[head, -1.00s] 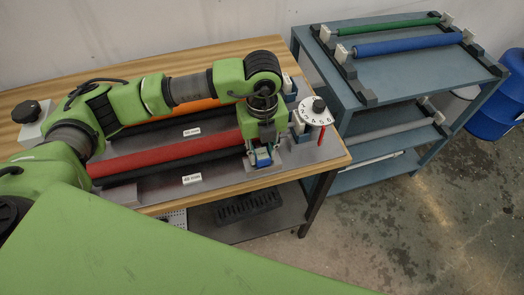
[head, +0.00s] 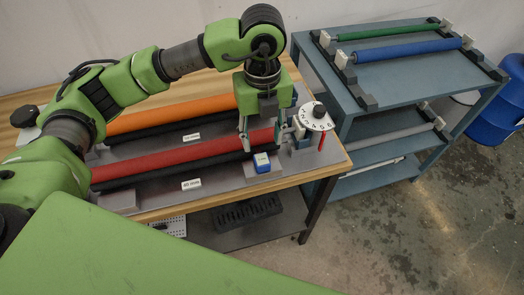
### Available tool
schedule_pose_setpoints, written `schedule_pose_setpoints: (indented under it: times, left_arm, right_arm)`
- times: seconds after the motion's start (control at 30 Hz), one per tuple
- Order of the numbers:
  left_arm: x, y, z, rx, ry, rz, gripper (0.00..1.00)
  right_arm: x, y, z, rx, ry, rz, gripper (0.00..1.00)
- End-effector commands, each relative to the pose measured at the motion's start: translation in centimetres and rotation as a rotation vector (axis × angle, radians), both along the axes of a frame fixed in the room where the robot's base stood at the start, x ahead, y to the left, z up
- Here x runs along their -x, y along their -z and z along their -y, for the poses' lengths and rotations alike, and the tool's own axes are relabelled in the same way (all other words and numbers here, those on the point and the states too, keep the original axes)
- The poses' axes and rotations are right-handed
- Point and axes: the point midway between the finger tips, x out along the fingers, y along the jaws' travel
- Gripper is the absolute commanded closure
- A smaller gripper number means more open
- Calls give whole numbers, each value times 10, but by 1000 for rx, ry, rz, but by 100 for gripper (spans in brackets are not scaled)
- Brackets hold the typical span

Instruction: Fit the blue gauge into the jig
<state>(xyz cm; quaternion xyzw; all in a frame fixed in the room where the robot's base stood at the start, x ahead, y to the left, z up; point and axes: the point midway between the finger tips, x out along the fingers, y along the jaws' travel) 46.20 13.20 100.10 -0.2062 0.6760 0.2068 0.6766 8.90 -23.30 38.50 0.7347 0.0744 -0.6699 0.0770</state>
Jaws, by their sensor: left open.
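The small blue gauge (head: 262,163), with a pale patch on its face, sits at the front right of the grey machine plate. It is on or in a low grey block, which looks like the jig (head: 265,176). From this angle I cannot tell how deep it sits. My left gripper (head: 262,143) is open and empty, fingers pointing down, above and behind the gauge and apart from it. My right gripper is not in view.
A red roller (head: 185,157) and an orange roller (head: 170,115) lie left of the gripper. A white dial (head: 314,118) stands close on its right. A blue-grey cart (head: 400,75) holds green and blue rollers. My green body fills the foreground.

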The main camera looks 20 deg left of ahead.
Motion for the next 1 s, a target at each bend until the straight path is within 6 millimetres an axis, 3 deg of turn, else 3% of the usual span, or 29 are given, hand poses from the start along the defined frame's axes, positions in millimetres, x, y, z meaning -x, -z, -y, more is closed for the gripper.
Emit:
schedule_pose_setpoints:
  times: [0.1, 0.3, 1.0]
  left_arm:
    - [-1, -20, 0, 1, -1, 4, 57]
    - [0, -37, 0, 0, 0, 0, 57]
    - [0, -38, 0, 0, 0, -1, 57]
  right_arm:
    - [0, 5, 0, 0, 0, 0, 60]
    - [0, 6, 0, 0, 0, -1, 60]
    - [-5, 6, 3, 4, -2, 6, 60]
